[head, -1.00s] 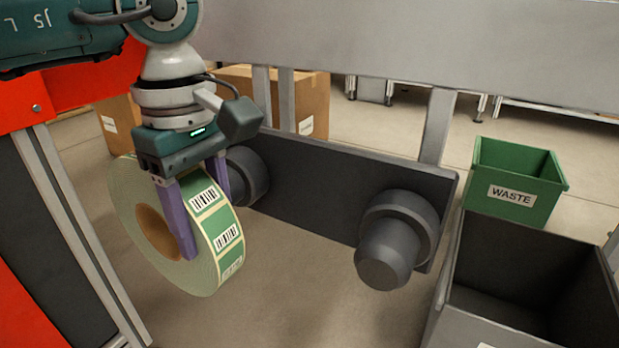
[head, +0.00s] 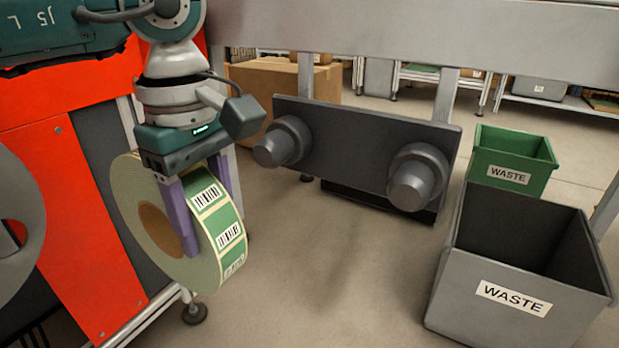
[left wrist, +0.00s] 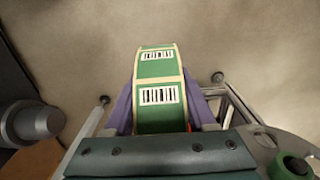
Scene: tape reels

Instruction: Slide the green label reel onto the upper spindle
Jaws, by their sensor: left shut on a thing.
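The green label reel (head: 140,200), a wide roll with a pale side, brown core and green barcode labels, hangs upright in my left gripper (head: 208,220). One purple finger lies over its near side at the core; the other is behind the rim, partly hidden. The left wrist view shows the reel (left wrist: 158,92) between both fingers. Two grey stepped spindles stick out of a dark panel: the left spindle (head: 283,142) sits higher in the picture than the right spindle (head: 416,178). Both are bare. The reel is apart from them, left of and below the left spindle. My right gripper is out of view.
The dark panel (head: 345,150) hangs on a grey frame under a wide beam (head: 400,35). A grey waste bin (head: 470,297) and a green waste bin (head: 508,175) stand at right. A cardboard box (head: 262,85) is behind. Floor below the panel is clear.

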